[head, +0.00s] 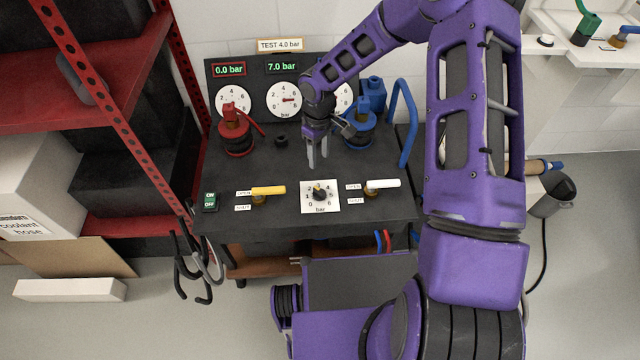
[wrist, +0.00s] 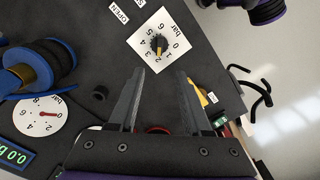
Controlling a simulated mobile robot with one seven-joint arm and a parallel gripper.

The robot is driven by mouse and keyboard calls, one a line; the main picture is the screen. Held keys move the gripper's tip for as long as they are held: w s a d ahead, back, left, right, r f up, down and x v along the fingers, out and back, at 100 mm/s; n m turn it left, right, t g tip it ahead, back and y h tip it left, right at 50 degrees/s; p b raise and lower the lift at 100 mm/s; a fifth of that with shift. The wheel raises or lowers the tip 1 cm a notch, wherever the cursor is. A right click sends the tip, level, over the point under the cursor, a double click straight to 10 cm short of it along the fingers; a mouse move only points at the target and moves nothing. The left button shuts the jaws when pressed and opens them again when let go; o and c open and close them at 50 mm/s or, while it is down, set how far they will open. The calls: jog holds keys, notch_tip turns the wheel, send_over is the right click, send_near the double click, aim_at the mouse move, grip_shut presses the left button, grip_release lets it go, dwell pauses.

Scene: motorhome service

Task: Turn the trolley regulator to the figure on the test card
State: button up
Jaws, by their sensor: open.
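The test card (head: 280,44) at the back of the trolley reads "TEST 4.0 bar". The regulator is a dark knob (head: 320,194) with a yellow mark, on a white 0-to-6 bar scale plate (head: 333,207) near the trolley top's front edge. In the wrist view the knob (wrist: 158,43) shows beyond the fingertips. My gripper (head: 317,162) is open and empty, pointing down above the trolley top, behind the knob and apart from it. The fingers also show in the wrist view (wrist: 160,72).
My arm partly hides the right gauge (head: 345,95). A yellow lever (head: 268,190) and a white lever (head: 383,183) flank the regulator. Red (head: 235,130) and blue (head: 360,130) fittings stand behind.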

aim_at(319, 190)
notch_tip(319, 190, down, 15)
jog(key=shift+f, duration=0.15)
dwell(0.4)
grip_shut()
